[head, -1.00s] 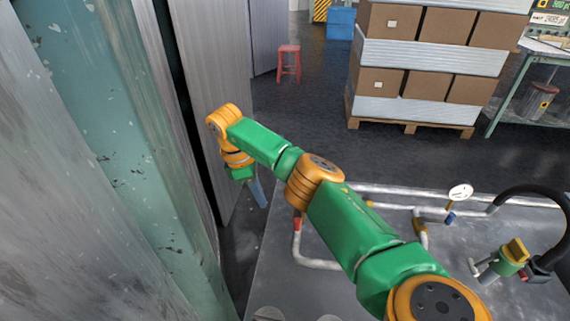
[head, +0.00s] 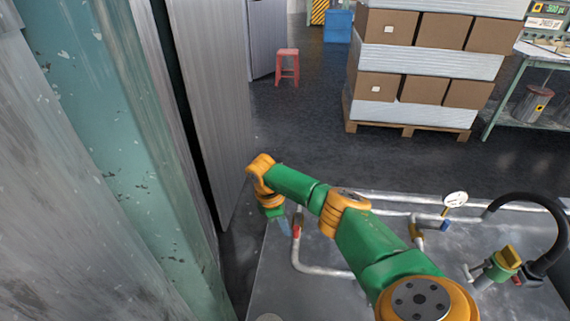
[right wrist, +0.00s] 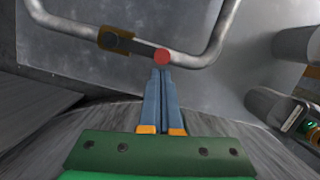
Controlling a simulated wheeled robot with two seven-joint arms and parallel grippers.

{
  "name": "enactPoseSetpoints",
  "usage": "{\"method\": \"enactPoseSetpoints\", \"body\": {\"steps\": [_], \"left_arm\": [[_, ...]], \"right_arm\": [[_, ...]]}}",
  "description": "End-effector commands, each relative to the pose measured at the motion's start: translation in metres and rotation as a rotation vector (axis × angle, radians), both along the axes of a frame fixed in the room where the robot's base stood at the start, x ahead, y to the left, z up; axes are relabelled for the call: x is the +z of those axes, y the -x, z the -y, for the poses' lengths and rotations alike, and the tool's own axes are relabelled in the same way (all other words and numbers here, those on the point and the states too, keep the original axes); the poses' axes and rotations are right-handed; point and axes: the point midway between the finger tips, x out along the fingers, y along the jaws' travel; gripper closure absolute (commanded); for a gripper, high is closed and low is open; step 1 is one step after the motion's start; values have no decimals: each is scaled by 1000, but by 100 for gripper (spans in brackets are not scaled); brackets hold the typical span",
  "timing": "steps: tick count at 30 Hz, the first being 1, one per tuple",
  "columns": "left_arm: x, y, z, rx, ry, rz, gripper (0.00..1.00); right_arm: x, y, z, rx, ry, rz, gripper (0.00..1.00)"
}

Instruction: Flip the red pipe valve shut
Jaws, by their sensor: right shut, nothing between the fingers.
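The red pipe valve handle (head: 296,231) sits on a light grey pipe (head: 298,255) near the left edge of the metal panel. In the right wrist view its round red end (right wrist: 162,56) is just beyond the fingertips, beside a brownish-yellow fitting (right wrist: 115,40) on the pipe. My right gripper (head: 286,230) is shut and empty, its blue fingers pointing down close beside the red handle. In the right wrist view the closed fingertips (right wrist: 161,71) are at or very near the red end; I cannot tell whether they touch. My left gripper is out of view.
The panel (head: 275,285) also carries a pressure gauge (head: 455,199), a green-and-yellow valve (head: 502,263) and a black hose (head: 560,225). A grey wall panel (head: 200,110) stands left of the arm. A pallet of boxes (head: 425,80) and a red stool (head: 287,65) are farther back.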

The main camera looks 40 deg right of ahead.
Motion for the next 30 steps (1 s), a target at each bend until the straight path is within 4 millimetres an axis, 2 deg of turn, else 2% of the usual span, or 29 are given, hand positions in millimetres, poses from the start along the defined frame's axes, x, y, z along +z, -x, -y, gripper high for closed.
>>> {"method": "enactPoseSetpoints", "body": {"steps": [23, 30], "left_arm": [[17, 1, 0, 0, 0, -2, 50], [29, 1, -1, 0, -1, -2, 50]], "right_arm": [[2, 9, 4, 112, 1, -2, 100], [3, 15, 7, 190, 1, -4, 100]]}}
